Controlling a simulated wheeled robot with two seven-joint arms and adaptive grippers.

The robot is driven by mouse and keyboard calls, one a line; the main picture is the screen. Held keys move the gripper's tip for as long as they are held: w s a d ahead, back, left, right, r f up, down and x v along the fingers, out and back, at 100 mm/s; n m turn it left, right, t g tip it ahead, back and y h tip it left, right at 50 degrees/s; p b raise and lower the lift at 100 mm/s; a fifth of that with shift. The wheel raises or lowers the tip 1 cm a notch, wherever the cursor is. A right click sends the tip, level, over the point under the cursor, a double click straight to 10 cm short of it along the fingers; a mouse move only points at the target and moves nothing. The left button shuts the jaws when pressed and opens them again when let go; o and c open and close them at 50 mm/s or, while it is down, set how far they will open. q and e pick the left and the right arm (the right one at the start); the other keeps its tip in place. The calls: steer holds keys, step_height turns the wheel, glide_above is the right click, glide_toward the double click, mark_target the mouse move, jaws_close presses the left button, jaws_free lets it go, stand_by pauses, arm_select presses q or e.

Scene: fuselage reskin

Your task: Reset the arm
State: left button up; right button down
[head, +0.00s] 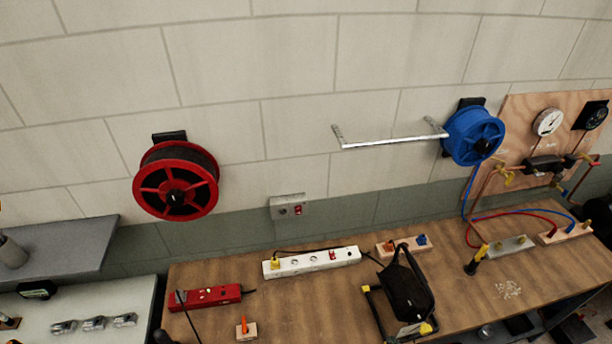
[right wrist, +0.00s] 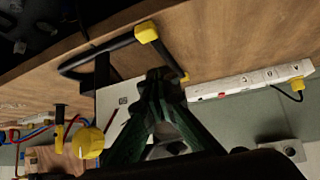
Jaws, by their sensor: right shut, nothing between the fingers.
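My right gripper (right wrist: 160,76) shows in the right wrist view as dark, greenish fingers that meet at their tips. It is shut and empty. Behind the fingertips in that view is a black tubular frame with yellow corner pieces (right wrist: 147,32). In the head view a black work lamp (head: 408,292) with yellow ends on its stand is on the workbench (head: 330,310). I cannot tell whether my fingers touch the frame. I cannot make out my right gripper clearly in the head view. My left gripper is in neither view.
A red reel (head: 176,181), a blue reel (head: 473,136) and a metal bar (head: 392,142) are on the wall. A gauge board (head: 520,125) is at right.

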steer(key=s+d+r+g, duration=0.2)
steer(key=s+d+g, duration=0.45)
steer(key=s, duration=0.85)
steer(key=s+a+f+b+x, duration=0.1)
steer(key=s+b+x, duration=0.3)
steer(key=x, duration=1.3)
steer(key=s+f+b+x, duration=0.1)
steer(key=s+b+x, duration=0.2)
steer(key=x, duration=1.4)
arm_select(q)
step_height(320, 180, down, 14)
steer(key=b, duration=0.7)
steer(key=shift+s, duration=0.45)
arm_select(e)
steer(key=s+f, duration=1)
steer(key=f, duration=0.3)
steer(key=s+f+g, duration=0.1)
steer(key=s+f, duration=1)
steer(key=f, duration=0.3)
steer(key=shift+s+n, duration=0.25)
steer(key=shift+n, duration=0.15)
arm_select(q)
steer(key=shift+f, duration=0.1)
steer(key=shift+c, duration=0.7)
arm_select(e)
steer(key=shift+a+g, duration=0.1)
steer(key=shift+g, duration=0.15)
